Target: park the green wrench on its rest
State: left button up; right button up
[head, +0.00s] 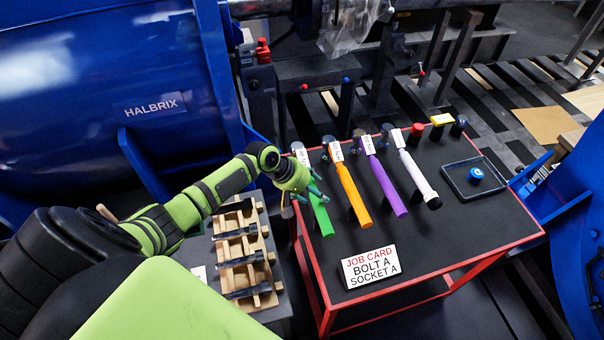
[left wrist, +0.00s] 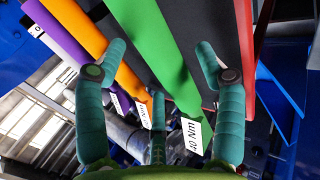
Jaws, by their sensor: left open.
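The green wrench (head: 321,216) lies at the left end of the row of wrenches on the dark cart top (head: 440,235), its handle toward the cart's front. My left gripper (head: 312,190) is over its upper handle, hiding part of it. In the left wrist view, the open teal fingers (left wrist: 162,50) are spread on both sides of the green wrench (left wrist: 157,40). A "40 Nm" tag (left wrist: 194,140) is at its head end. I cannot tell whether the fingers touch it. My right gripper is in neither view.
Orange (head: 353,193), purple (head: 383,185) and white (head: 418,178) wrenches lie to the right. A job card (head: 371,267) reading "BOLT A SOCKET A" stands at the front. A wooden rack (head: 266,298) with dark pieces is left of the cart. A tray (head: 458,190) holds a blue item.

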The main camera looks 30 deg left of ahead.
pick_arm(q)
jog(key=v, duration=1)
jog(key=shift+r, duration=0.35)
jog(key=shift+s+a, duration=0.15)
